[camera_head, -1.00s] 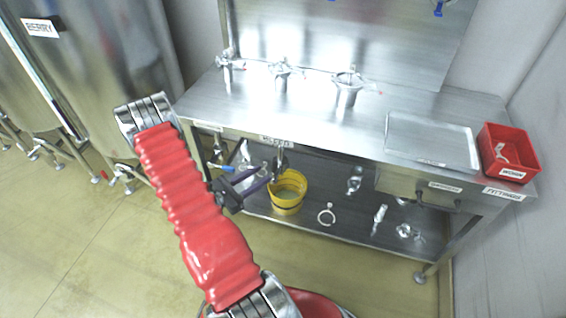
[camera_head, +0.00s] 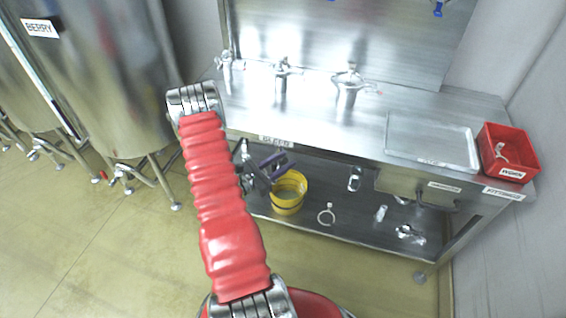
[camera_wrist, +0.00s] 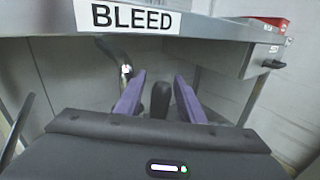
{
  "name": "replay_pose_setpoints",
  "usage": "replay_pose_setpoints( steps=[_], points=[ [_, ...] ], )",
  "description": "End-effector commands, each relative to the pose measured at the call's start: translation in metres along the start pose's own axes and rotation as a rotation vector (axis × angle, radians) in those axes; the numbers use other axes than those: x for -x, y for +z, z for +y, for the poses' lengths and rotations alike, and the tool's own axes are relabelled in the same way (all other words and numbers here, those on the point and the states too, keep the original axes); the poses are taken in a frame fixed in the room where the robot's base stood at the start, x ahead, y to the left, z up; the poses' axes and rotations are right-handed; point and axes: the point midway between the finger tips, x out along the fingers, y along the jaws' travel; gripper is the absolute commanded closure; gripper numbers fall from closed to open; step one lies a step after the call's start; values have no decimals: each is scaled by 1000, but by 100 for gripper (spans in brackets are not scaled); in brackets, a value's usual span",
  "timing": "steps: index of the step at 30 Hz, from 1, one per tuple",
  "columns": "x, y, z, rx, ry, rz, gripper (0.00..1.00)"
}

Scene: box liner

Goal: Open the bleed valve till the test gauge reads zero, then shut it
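The BLEED label (camera_head: 277,141) is on the front edge of the steel bench, and it is large at the top of the wrist view (camera_wrist: 128,16). My gripper (camera_head: 276,162) is below this label, under the bench edge. In the wrist view its two purple fingers (camera_wrist: 160,90) stand apart. A dark rounded piece (camera_wrist: 160,99) shows between them; I cannot tell whether it is a valve handle. A metal pipe with a small white piece (camera_wrist: 126,70) hangs under the bench, left of the fingers. I cannot make out the test gauge or its reading.
A yellow bucket (camera_head: 288,205) stands on the lower shelf, just right of my gripper. A clamp ring (camera_head: 326,216) and several fittings lie further right. A tray (camera_head: 430,140) and a red bin (camera_head: 512,172) are on the bench top. Tanks stand at left.

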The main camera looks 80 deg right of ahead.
Motion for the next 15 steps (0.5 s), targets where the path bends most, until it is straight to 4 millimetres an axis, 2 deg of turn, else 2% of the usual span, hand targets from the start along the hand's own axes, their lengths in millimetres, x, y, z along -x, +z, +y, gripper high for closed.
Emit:
replay_pose_setpoints(
  steps=[7,15],
  points=[
    [0,0,0,0,0,0,65],
    [0,0,0,0,0,0,84]
  ],
)
